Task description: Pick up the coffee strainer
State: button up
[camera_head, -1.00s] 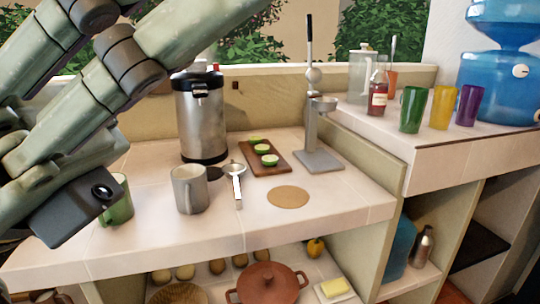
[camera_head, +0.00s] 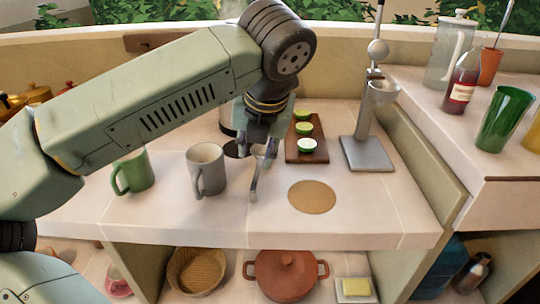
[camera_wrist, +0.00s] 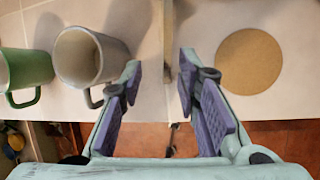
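The coffee strainer (camera_head: 255,180) is a small metal strainer with a long handle, lying on the tiled counter. In the head view my gripper covers part of it. In the wrist view its narrow handle (camera_wrist: 167,40) shows ahead, between the two fingertips and closer to the right one. My gripper (camera_wrist: 160,68) is open, with a clear gap between its purple-padded fingers. In the head view my gripper (camera_head: 261,148) points down at the strainer. Whether a finger touches the handle cannot be told.
A grey mug (camera_head: 206,170) stands close left of the strainer, with a green mug (camera_head: 132,172) further left. A cutting board (camera_head: 306,150) with limes and a metal press (camera_head: 367,150) are on the right. A round cork mat (camera_head: 312,197) lies right of the strainer.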

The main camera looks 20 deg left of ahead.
aim_at(257, 174)
jog(key=b+x, duration=0.1)
jog(key=x, duration=0.3)
jog(key=shift+d, duration=0.15)
jog(key=shift+d+b+x, duration=0.2)
jog(key=shift+x, duration=1)
jog(key=shift+d+b+x, duration=0.15)
jog(key=shift+b+x, duration=0.05)
jog(key=shift+x, duration=1.05)
jog(key=shift+d+f+b, duration=0.1)
jog(key=shift+f+b, duration=0.15)
jog(key=shift+b, duration=0.15)
jog(key=shift+c, duration=0.2)
grip_shut()
